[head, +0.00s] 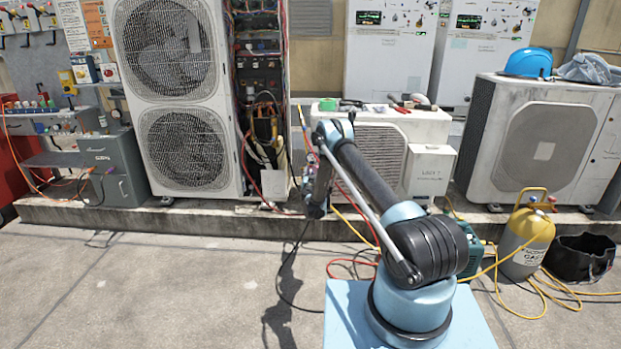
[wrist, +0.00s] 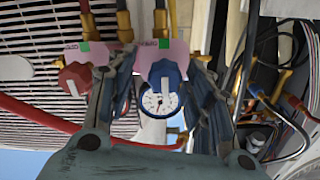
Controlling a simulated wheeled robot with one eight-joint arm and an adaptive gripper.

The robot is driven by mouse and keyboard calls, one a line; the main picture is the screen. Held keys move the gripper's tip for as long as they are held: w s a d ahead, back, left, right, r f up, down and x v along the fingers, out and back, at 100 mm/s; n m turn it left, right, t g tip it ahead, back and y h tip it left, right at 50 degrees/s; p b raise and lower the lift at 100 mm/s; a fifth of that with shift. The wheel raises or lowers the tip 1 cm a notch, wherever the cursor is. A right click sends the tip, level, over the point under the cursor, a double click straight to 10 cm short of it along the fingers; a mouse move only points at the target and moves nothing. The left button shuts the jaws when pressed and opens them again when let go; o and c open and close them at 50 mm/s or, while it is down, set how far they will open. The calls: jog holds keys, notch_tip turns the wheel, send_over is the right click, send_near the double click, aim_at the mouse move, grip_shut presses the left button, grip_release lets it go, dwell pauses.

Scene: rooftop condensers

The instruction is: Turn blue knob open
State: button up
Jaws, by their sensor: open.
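The blue knob (wrist: 168,73) shows in the wrist view with a pale bar across its face, the bar running nearly up and down in the picture. It sits on a pink plate (wrist: 150,52) with a green tag and inverted lettering. My gripper (wrist: 162,95) is open, with one dark finger on each side of the blue knob in the picture. I cannot tell whether either finger touches it. In the head view my arm's end is dark and small, and the knob cannot be made out there.
A red knob (wrist: 76,77) sits just left of my left finger. A round gauge (wrist: 160,103) is partly below the blue knob. Hoses and wires crowd the right of the wrist view. In the head view, a yellow gas cylinder (head: 527,240) stands at right; floor at left is clear.

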jog(key=shift+a, duration=0.25)
jog(key=c, duration=1)
jog(key=shift+c, duration=0.2)
jog(key=shift+s+n, duration=0.1)
jog(key=shift+n, duration=0.2)
jog(key=n, duration=3.3)
jog(key=shift+a+f, duration=0.1)
jog(key=shift+a, duration=0.1)
